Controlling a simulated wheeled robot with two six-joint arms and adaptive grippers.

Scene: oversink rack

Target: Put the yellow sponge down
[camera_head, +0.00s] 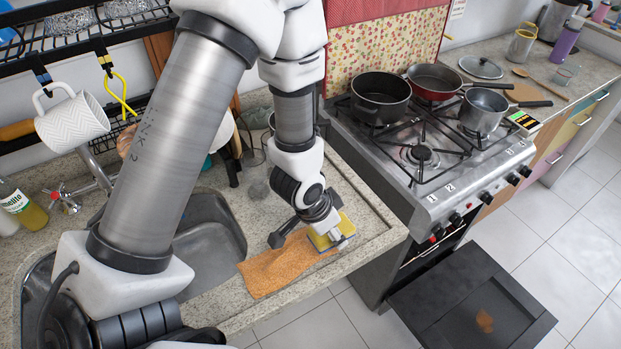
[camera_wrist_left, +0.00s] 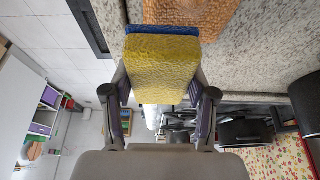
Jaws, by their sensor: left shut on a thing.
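The yellow sponge (camera_head: 328,241) is at my left gripper (camera_head: 331,225), by the front edge of the stone counter (camera_head: 367,222). My left gripper is shut on it. In the left wrist view the sponge (camera_wrist_left: 160,68) fills the space between the two fingers (camera_wrist_left: 160,108), with a blue layer along its far edge. In the head view the sponge is at the right end of an orange cloth (camera_head: 275,267), partly over or beside it. I cannot tell whether its underside touches the counter or cloth. My right gripper is not in view.
A sink (camera_head: 208,252) is left of the cloth. The stove (camera_head: 430,160) with pots and a pan stands to the right, its oven door (camera_head: 470,305) open below. A mug (camera_head: 72,120) hangs from the rack at left. Glasses (camera_head: 252,152) stand behind my arm.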

